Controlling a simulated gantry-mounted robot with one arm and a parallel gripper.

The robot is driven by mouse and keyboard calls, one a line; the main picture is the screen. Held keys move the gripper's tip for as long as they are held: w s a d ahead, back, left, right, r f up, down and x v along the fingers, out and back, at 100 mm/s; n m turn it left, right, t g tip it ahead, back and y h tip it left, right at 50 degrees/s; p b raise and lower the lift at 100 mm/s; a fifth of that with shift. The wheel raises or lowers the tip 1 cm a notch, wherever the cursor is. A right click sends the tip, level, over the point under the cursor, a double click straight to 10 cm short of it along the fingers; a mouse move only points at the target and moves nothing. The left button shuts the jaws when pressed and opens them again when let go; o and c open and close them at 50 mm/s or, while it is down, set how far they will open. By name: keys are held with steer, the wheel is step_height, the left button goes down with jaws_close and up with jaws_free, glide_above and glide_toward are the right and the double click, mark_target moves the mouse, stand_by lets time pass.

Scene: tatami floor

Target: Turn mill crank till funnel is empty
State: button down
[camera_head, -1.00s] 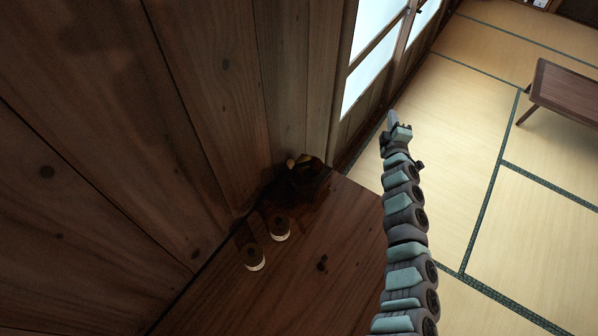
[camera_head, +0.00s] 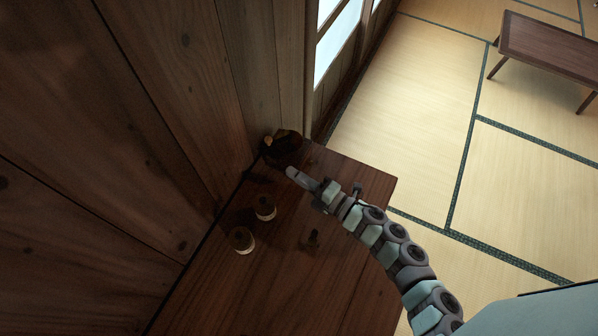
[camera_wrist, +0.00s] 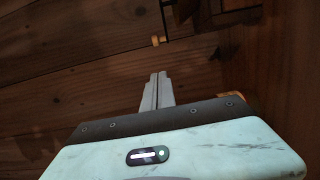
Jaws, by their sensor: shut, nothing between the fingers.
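The mill (camera_head: 283,148) is a small, dark shape with a yellowish part on top, in the far corner of the wooden counter against the plank wall. Its crank and funnel are too dark to tell apart, so the funnel's contents cannot be seen. My gripper (camera_head: 291,173) is shut and empty, its fingertips just in front of the mill in the picture; contact cannot be told. In the wrist view the closed fingers (camera_wrist: 158,80) point towards a dark frame-like part with a small yellowish knob (camera_wrist: 157,41), probably the mill's crank, apart from the fingertips.
Two round, light-sided containers (camera_head: 266,208) (camera_head: 242,240) stand on the counter (camera_head: 345,172) near the wall. A small dark spot or object (camera_head: 311,238) lies to their right. The plank wall (camera_head: 150,120) bounds the left. A low table (camera_head: 550,45) stands on the tatami.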

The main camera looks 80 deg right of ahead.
steer(key=w+d, duration=0.6)
steer(key=w, duration=0.1)
steer(key=shift+w, duration=0.3)
steer(key=shift+d, duration=0.1)
